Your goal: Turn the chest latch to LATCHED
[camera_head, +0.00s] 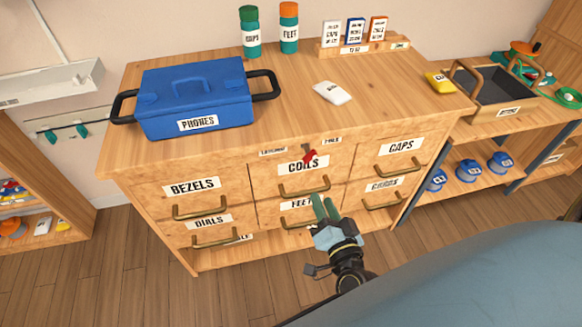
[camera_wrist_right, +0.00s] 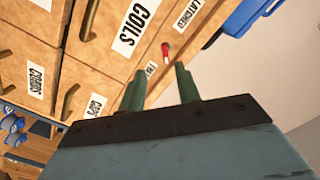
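The chest latch (camera_head: 309,156) is a small red-tipped lever high on the front of the wooden chest (camera_head: 255,220). It hangs roughly downward, between the LATCHED label (camera_head: 273,151) on its left and the FREE label (camera_head: 331,140) on its right. In the right wrist view the red tip (camera_wrist_right: 166,51) shows beyond my fingers, with the LATCHED label (camera_wrist_right: 187,12) near it. My right gripper (camera_head: 323,207) is in front of the chest, below the latch. It also shows in the right wrist view (camera_wrist_right: 160,85), its green fingers apart and nothing between them. My left gripper is out of view.
Brass drawer handles (camera_head: 304,189) stick out close to my right gripper. A lower bench (camera_head: 480,130) stands to the right.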

